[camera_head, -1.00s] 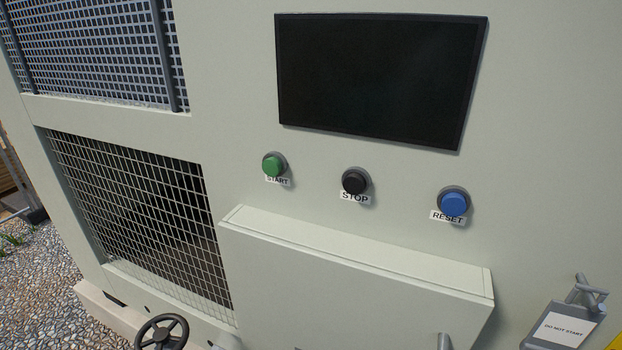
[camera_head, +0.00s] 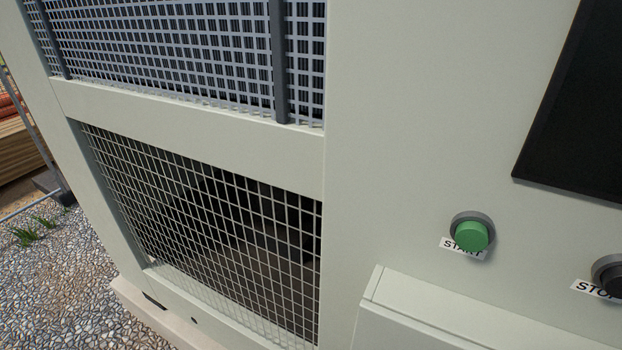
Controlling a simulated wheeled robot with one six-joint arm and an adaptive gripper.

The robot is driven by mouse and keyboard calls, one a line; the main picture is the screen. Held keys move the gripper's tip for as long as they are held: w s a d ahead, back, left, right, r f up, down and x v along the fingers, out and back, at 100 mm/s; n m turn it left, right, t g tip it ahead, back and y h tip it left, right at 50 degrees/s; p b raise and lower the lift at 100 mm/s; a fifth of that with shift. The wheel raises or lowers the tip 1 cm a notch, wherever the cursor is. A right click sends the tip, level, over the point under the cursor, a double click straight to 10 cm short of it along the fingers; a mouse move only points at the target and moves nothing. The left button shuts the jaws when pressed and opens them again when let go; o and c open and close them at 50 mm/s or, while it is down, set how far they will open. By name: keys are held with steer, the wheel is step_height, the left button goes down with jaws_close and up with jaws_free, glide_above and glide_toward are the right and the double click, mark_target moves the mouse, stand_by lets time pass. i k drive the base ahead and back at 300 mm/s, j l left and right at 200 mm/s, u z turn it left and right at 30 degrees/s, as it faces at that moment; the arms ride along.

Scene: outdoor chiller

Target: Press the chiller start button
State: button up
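The green chiller start button (camera_head: 471,236) sits in a grey ring on the pale chiller panel, right of centre in the head view. A white START label (camera_head: 461,247) is at its lower left, partly covered by the button. The black stop button (camera_head: 609,276) is cut off at the right edge, with its STOP label (camera_head: 594,288) beside it. My gripper is not in view.
A dark screen (camera_head: 583,110) is at the upper right. A box cover (camera_head: 450,310) juts out below the start button. Mesh grilles (camera_head: 215,225) fill the panel's left side. Gravel ground (camera_head: 70,285) lies at the lower left.

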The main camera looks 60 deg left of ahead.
mark_target(470, 236)
steer(key=u, duration=0.85)
steer(key=l+u, duration=0.15)
steer(key=l, duration=0.4)
steer(key=l+u, duration=0.1)
steer(key=l, duration=0.4)
steer(key=k+l+u, duration=0.15)
steer(key=l, duration=0.4)
steer(key=l+u, duration=0.15)
steer(key=l, duration=0.35)
steer(key=k+l, duration=0.15)
steer(key=l, duration=0.15)
steer(key=k+l, duration=0.15)
steer(key=l, duration=0.15)
steer(key=i+u, duration=0.15)
steer(key=i, duration=0.1)
